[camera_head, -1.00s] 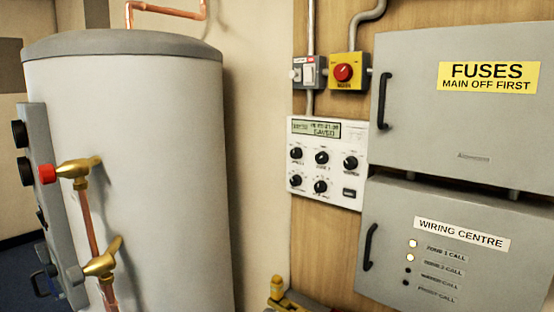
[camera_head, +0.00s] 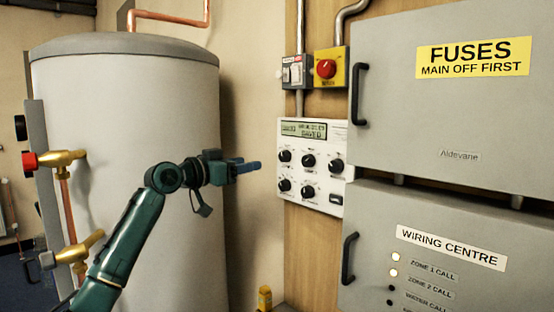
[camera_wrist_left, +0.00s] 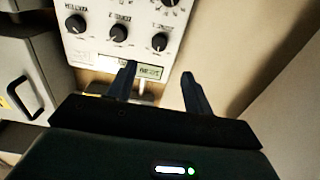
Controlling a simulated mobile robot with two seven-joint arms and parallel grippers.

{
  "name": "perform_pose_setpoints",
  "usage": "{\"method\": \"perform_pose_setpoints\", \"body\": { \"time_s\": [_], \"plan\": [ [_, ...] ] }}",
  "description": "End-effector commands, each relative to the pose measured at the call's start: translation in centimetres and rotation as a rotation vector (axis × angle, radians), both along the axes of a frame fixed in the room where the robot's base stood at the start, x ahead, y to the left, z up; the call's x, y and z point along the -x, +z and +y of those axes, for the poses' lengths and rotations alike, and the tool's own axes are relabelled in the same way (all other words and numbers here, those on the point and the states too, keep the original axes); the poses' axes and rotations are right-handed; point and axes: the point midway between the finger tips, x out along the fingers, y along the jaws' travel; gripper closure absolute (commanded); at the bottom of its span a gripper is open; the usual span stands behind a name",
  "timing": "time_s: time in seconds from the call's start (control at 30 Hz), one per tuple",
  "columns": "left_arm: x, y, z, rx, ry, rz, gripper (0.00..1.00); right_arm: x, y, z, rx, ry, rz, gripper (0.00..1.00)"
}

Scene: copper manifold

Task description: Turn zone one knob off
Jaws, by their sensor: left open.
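A white control panel (camera_head: 313,125) with a small display and several black knobs is on the wooden board. My right gripper is not in view.
The fuse box (camera_head: 440,110) and the wiring centre (camera_head: 440,275) with lit lamps, both with black handles, stand right of the panel. A red switch (camera_head: 325,69) is above it. A large cylinder (camera_head: 130,120) with brass valves is at left, behind my arm.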

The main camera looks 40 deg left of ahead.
Motion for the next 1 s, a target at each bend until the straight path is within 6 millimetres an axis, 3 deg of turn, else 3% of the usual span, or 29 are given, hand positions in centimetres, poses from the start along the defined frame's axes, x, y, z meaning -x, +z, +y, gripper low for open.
{"method": "perform_pose_setpoints", "body": {
  "time_s": [0.1, 0.5, 0.7, 1.0],
  "plan": [
    [-2.2, 0.6, -0.2, 0.004, 0.0, -0.001, 0.49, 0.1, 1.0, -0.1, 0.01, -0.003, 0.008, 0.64],
    [-9.7, 0.3, -0.9, 0.005, 0.001, 0.0, 0.49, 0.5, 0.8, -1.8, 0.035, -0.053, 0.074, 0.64],
    [-11.3, 0.1, -1.0, 0.0, 0.002, 0.0, 0.49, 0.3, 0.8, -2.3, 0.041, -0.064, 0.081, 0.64],
    [-11.5, -0.1, -1.0, -0.001, 0.001, 0.002, 0.49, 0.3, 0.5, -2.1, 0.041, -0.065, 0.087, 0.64]
  ]
}}
